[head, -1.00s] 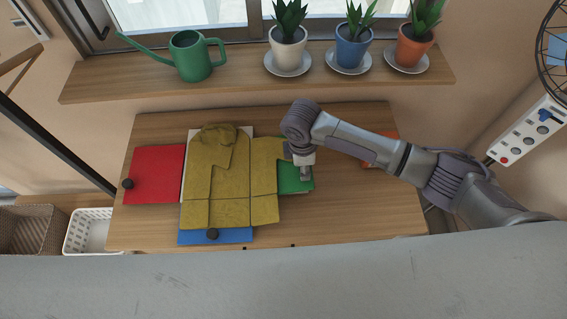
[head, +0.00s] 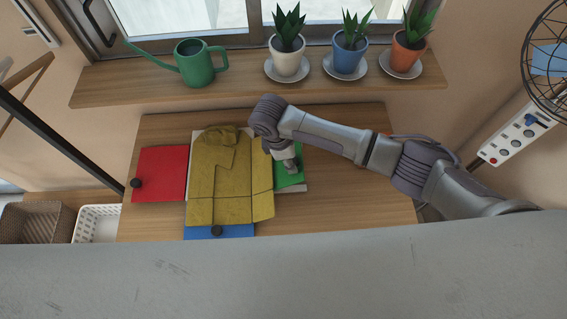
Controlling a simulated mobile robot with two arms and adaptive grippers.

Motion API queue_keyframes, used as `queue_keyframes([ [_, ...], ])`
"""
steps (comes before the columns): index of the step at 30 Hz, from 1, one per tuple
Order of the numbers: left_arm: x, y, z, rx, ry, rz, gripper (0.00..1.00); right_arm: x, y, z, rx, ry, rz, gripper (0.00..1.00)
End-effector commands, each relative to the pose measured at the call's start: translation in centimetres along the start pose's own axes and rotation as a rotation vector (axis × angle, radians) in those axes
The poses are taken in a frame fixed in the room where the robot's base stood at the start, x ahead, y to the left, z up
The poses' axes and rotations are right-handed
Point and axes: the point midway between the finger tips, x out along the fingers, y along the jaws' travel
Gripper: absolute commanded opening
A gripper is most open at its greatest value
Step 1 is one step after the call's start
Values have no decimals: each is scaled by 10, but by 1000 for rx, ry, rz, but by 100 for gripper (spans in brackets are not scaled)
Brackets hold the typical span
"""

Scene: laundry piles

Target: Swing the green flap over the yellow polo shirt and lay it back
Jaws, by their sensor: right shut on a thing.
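The yellow polo shirt (head: 205,180) lies spread on a folding board on the table. The green flap (head: 293,181) is at the shirt's right side, partly hidden by my arm and gripper. It looks raised and tilted toward the shirt, with a pale strip showing under its edge. My right gripper (head: 290,166) is shut on the green flap, near its outer part; its fingertips are hard to make out. The right part of the shirt is lifted with the flap. My left gripper is not in view.
The red flap (head: 160,172) lies flat at left and the blue flap (head: 235,232) at the bottom, each with a black knob. The wooden table (head: 350,200) is clear at right. A shelf (head: 235,89) behind holds a green watering can (head: 194,66) and potted plants.

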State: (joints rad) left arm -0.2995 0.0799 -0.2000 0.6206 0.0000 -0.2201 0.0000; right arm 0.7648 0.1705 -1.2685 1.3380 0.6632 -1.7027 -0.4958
Motion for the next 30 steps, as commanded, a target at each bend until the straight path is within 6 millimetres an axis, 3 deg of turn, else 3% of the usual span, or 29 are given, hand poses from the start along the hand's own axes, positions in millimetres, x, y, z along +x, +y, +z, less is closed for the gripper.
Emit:
queue_keyframes([
  [3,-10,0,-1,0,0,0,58,-14,0,-9,-4,-23,1,20],
  [14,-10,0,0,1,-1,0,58,-16,0,-11,-2,-38,1,20],
  [24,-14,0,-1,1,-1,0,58,-40,0,-38,-3,-114,2,20],
  [30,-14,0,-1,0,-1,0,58,-42,0,-40,-1,-129,1,20],
])
